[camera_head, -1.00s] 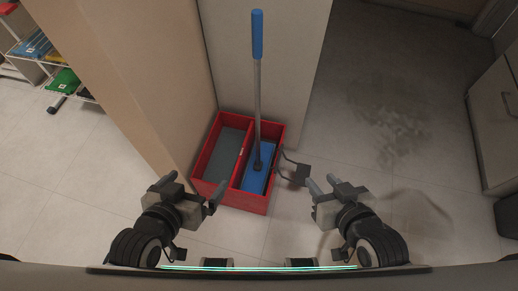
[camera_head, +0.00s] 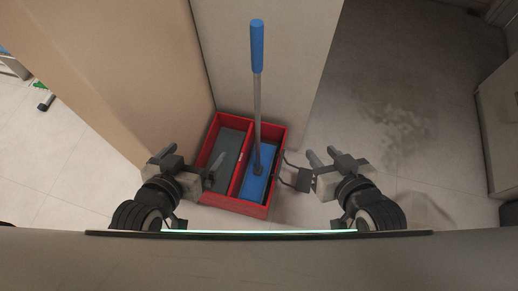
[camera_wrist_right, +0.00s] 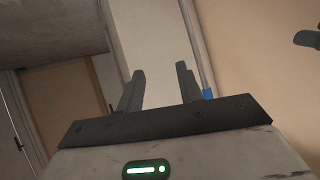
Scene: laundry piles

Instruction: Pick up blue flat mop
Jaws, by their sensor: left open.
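The blue flat mop stands upright, with a blue grip (camera_head: 257,46), a grey pole (camera_head: 257,110) and a flat blue head (camera_head: 258,172). Its head lies in the right compartment of a red two-part bucket (camera_head: 236,207). My left gripper (camera_head: 190,163) is open and empty, its right finger over the bucket's left side. My right gripper (camera_head: 322,156) is open and empty, right of the bucket and apart from the mop. Its two separated fingers also show in the right wrist view (camera_wrist_right: 160,88), with a small blue part and thin pole behind them, probably the mop.
The bucket's left compartment (camera_head: 227,150) looks grey inside. A beige wall corner (camera_head: 130,70) stands close behind and left of the bucket. A dark stain (camera_head: 405,115) marks the floor at right, near a grey cabinet (camera_head: 497,125). Open floor lies right of the bucket.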

